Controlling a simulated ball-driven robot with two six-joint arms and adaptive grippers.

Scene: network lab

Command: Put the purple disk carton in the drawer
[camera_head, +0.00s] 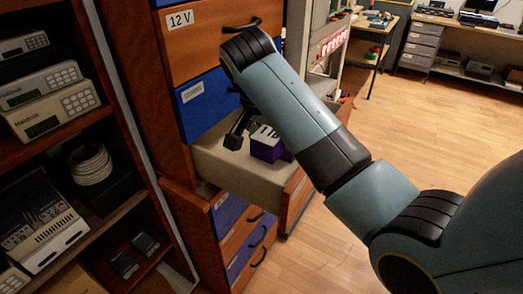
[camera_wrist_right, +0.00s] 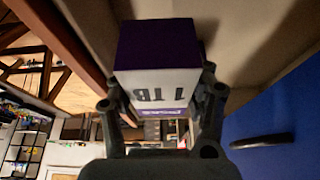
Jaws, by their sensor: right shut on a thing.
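The purple disk carton (camera_head: 266,148) has a white label face and shows over the open drawer (camera_head: 222,164), within its outline. My right gripper (camera_head: 242,132) is shut on the carton, with its arm reaching in from the right. In the right wrist view the carton (camera_wrist_right: 157,50) sits between the two fingers of the gripper (camera_wrist_right: 160,98), its "1 TB" label upside down. The drawer's pale interior lies behind it there. I cannot tell whether the carton touches the drawer floor. My left gripper is not in view.
Blue drawers and a wooden "12 V" drawer (camera_head: 212,35) stand above the open one, and more drawers (camera_head: 240,235) are below. A shelf (camera_head: 75,125) with instruments and a cable coil (camera_head: 91,164) stands at left. The wooden floor (camera_head: 440,125) at right is clear.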

